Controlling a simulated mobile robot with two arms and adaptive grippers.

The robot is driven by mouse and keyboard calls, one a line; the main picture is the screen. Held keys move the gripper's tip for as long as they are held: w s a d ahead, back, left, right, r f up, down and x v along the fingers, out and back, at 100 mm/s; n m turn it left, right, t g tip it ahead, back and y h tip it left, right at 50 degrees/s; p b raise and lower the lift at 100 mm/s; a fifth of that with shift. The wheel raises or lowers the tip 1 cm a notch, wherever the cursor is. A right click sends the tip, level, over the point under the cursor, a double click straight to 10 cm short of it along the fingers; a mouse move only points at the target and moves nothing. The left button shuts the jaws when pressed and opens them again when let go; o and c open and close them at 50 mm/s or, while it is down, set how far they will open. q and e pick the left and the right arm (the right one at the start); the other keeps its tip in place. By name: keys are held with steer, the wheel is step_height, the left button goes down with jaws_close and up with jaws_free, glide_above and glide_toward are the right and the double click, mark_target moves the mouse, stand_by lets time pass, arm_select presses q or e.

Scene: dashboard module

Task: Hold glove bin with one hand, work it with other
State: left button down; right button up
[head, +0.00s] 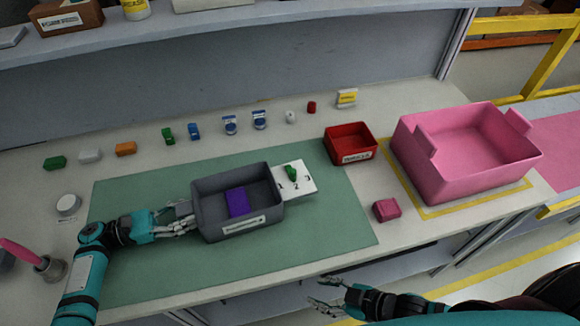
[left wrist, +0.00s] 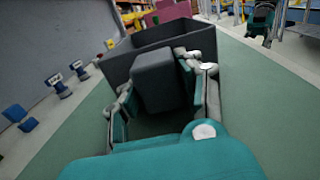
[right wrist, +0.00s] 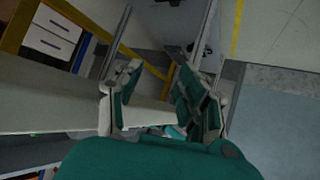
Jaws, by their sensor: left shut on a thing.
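The grey glove bin (head: 271,206) stands on the green mat (head: 140,275), with a purple block (head: 237,203) inside. My left gripper (head: 183,222) is shut on the bin's left end. In the left wrist view its fingers (left wrist: 160,95) close on both sides of a dark grey handle block (left wrist: 160,78), with the bin wall (left wrist: 120,62) behind it. My right gripper (head: 325,292) is open and empty in front of the bench edge, away from the bin. In the right wrist view its fingers (right wrist: 165,100) are spread with nothing between them.
A white numbered card (head: 303,184) with a green piece (head: 291,171) lies against the bin's right side. A red bin (head: 350,143), a pink block (head: 386,209) and a large pink bin (head: 465,152) stand to the right. Several small items line the back.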

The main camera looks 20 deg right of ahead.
mark_target(290, 168)
steer(key=a+r+t+y, duration=0.1)
steer(key=a+r+y, duration=0.45)
steer(key=r, duration=0.75)
steer(key=w+d+t, duration=0.1)
steer(key=w, duration=0.2)
steer(key=w+d+r+m+t+h, duration=0.1)
steer(key=w, duration=0.1)
steer(key=w+d+r+m+t+h, duration=0.1)
steer(key=w+t, duration=0.1)
steer(key=w, duration=0.1)
steer(key=shift+w, duration=0.35)
steer(key=w+d+r+m+t+h, duration=0.2)
steer(key=w+d+m+t+h, duration=0.15)
steer(key=w+d, duration=0.35)
steer(key=shift+y, duration=0.3)
steer(key=x, duration=1.2)
steer(key=shift+a, duration=0.1)
steer(key=shift+c, duration=0.5)
jaws_close()
